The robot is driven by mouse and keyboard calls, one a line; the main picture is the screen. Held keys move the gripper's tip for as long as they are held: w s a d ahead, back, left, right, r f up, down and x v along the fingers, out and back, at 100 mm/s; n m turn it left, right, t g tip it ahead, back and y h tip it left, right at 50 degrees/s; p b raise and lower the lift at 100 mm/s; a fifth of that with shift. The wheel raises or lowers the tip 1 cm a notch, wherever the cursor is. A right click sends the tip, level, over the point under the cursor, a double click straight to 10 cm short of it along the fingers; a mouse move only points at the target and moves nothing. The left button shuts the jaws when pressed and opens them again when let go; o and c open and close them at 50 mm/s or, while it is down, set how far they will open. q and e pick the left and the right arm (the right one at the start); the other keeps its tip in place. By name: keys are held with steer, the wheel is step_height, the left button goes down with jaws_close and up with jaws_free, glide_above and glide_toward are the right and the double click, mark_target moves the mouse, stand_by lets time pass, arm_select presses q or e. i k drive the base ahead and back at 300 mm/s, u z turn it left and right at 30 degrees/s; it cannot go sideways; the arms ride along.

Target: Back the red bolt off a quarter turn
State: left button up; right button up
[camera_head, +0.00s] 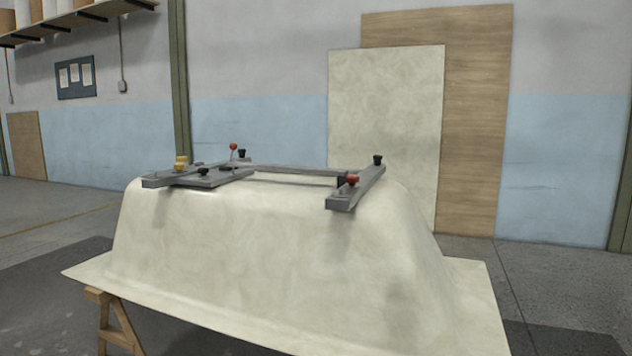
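An upturned cream bathtub shell (270,245) fills the middle of the view, with a grey metal frame (290,170) lying on its flat top. Two red-headed parts show on the frame. One red head (352,181) is at the near end of the right bar, beside a dark part. The other red head (233,147) stands up at the far left on a thin stem. I cannot tell which one is the red bolt, nor how either is turned. Neither of my grippers is in view.
Black knobs (377,160) and a yellow part (181,162) also sit on the frame. A wooden trestle (118,325) stands under the shell's left flange. Two panels (475,120) lean on the back wall. Floor (570,275) is clear at right.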

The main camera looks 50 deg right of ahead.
mark_target(352, 179)
steer(key=z, duration=0.4)
steer(key=i, duration=1)
steer(key=z, duration=0.9)
